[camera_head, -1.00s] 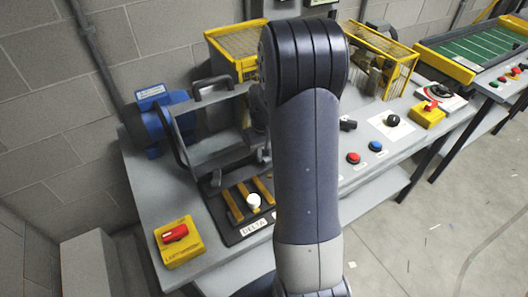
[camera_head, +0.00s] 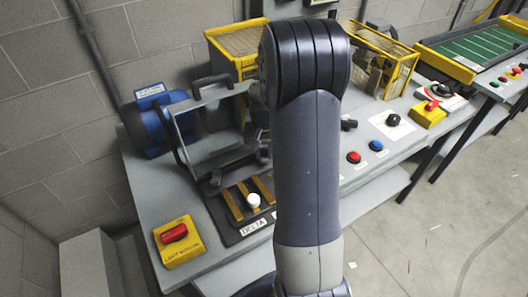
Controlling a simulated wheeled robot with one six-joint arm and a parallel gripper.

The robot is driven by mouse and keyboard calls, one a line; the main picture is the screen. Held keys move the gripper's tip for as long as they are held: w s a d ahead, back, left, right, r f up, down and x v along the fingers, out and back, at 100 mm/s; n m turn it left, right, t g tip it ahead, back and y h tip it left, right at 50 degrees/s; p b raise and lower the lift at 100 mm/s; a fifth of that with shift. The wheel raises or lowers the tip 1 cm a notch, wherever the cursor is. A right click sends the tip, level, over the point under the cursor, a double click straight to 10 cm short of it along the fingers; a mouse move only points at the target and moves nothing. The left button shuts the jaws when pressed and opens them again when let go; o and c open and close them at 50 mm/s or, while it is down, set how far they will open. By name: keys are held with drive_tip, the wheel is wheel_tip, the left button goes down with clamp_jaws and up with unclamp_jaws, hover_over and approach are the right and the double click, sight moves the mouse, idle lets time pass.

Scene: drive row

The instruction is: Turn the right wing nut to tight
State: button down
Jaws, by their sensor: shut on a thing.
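A grey guard with a black handle (camera_head: 212,82) stands on the bench, left of my arm. A small dark fitting, which looks like the left wing nut (camera_head: 215,179), sits at the guard's lower left. My gripper (camera_head: 263,154) shows only in part at the guard's lower right, mostly hidden behind my arm. It is shut at the place of the right wing nut. The nut itself is hidden, so its angle cannot be told.
A blue motor (camera_head: 152,125) stands behind the guard at left. A plate with yellow bars and a white knob (camera_head: 254,200) lies in front. A yellow box with a red switch (camera_head: 174,233) is at the front left. Red (camera_head: 354,157) and blue (camera_head: 376,145) buttons are right of my arm.

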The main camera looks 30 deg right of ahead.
sight(264, 153)
idle(0.3)
drive_tip(key=c, duration=1.2)
unclamp_jaws()
drive_tip(key=shift+c, duration=0.2)
wheel_tip(264, 153, up, 11)
drive_tip(key=shift+f, duration=0.2)
wheel_tip(264, 153, down, 11)
drive_tip(key=shift+r, duration=0.1)
drive_tip(key=shift+r+n, duration=0.1)
drive_tip(key=shift+n, duration=0.5)
